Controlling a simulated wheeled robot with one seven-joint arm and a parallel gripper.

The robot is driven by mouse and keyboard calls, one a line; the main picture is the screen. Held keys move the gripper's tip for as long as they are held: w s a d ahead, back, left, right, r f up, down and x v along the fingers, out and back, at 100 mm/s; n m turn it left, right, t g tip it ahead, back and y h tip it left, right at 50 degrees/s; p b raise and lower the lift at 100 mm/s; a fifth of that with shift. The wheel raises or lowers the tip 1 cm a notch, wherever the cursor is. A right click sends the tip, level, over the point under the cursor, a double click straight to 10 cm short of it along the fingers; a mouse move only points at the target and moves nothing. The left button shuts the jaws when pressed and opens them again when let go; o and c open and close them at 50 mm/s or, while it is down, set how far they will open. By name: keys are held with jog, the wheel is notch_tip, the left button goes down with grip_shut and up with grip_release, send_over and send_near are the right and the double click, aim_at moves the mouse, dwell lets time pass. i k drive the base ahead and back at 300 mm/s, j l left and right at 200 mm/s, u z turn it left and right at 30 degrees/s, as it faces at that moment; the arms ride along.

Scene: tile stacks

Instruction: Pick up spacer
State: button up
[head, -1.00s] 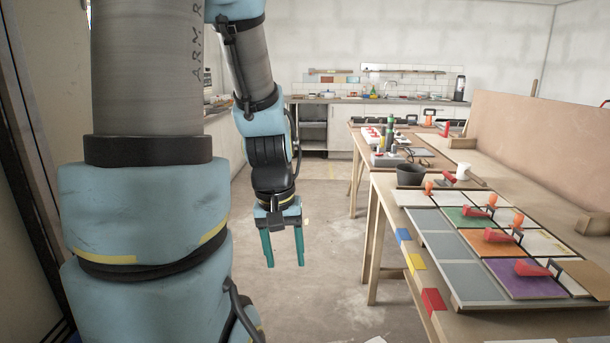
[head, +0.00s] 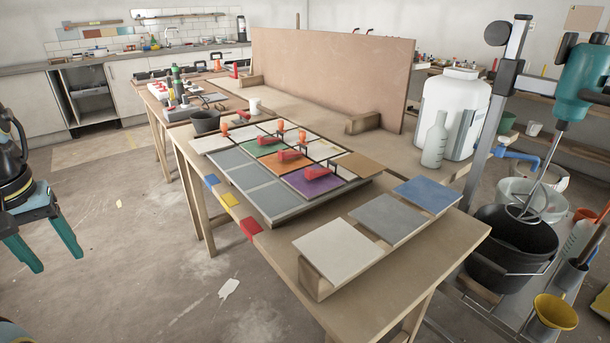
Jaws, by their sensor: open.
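My gripper (head: 44,245) is at the left edge of the head view, above the floor, with its two teal fingers apart and empty. It is well clear of the worktable (head: 440,262). On the table lies a tile board (head: 232,165) with grey, green, orange, purple and white tiles. Several small red and orange pieces sit on it: a red wedge-like piece on the purple tile (head: 316,174), one on the orange tile (head: 289,155), one by the green tile (head: 264,142), and upright orange ones. I cannot tell which piece is the spacer.
Three loose tiles, white (head: 338,250), grey (head: 388,218) and blue (head: 427,194), lie on the table's near right part. A dark cup (head: 205,122) stands behind the board. A tall panel (head: 330,75) rises behind. A black bucket (head: 512,245) with a mixer stands right.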

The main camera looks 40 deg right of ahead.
aim_at(302, 132)
jog(key=i+l+z, duration=0.2)
jog(key=i+z, duration=0.15)
jog(key=i, duration=0.15)
jog(key=i+z, duration=0.35)
jog(key=i, duration=0.2)
jog(key=i+j+z, duration=0.1)
jog(key=i+z, duration=0.25)
jog(key=i, duration=0.15)
